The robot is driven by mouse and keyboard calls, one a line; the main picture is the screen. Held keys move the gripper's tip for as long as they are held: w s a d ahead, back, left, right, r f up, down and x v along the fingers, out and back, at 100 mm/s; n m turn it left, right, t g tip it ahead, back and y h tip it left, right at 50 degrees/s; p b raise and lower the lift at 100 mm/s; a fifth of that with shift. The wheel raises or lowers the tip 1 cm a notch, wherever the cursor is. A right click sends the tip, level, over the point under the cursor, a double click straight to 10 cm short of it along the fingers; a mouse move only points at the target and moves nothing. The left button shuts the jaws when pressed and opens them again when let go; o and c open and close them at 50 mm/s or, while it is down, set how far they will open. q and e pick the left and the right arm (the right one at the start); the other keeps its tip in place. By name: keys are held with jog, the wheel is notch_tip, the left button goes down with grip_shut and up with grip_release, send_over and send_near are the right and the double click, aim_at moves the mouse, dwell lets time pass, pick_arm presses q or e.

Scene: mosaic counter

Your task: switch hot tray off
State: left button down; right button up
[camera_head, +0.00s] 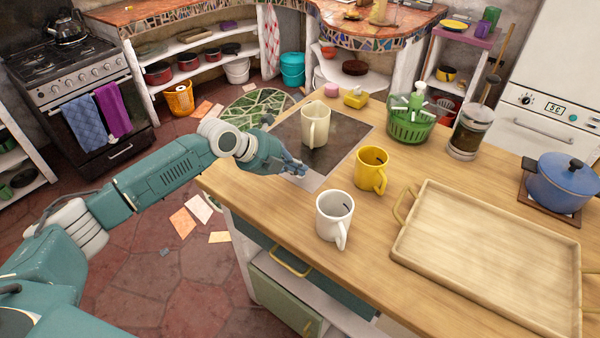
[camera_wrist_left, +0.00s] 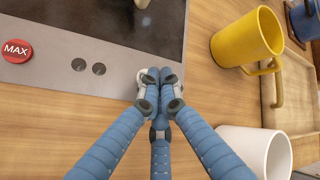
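The hot tray (camera_head: 337,152) is a dark plate with a grey front strip, set on the wooden counter; a cream mug (camera_head: 315,122) stands on it. In the left wrist view the hot tray (camera_wrist_left: 100,38) shows a red knob marked MAX (camera_wrist_left: 16,51) at the strip's left and two dark round spots right of it. My left gripper (camera_head: 302,170) is over the grey strip. In the left wrist view its fingertips (camera_wrist_left: 160,76) are together with nothing between them, at the strip's right part, well right of the red knob. I cannot tell whether they touch it. My right gripper is out of view.
A yellow mug (camera_head: 371,170) and a white mug (camera_head: 334,215) stand close to the right of my left gripper. A wooden tray (camera_head: 408,248), green basket (camera_head: 411,130), glass press (camera_head: 466,138) and blue pot (camera_head: 560,185) are further right.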

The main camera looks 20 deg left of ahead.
pick_arm(q)
notch_tip(320, 180, up, 5)
jog(key=p, duration=0.2)
jog(key=shift+f+p, duration=0.1)
jog(key=shift+p, duration=0.2)
jog(key=shift+r, duration=0.35)
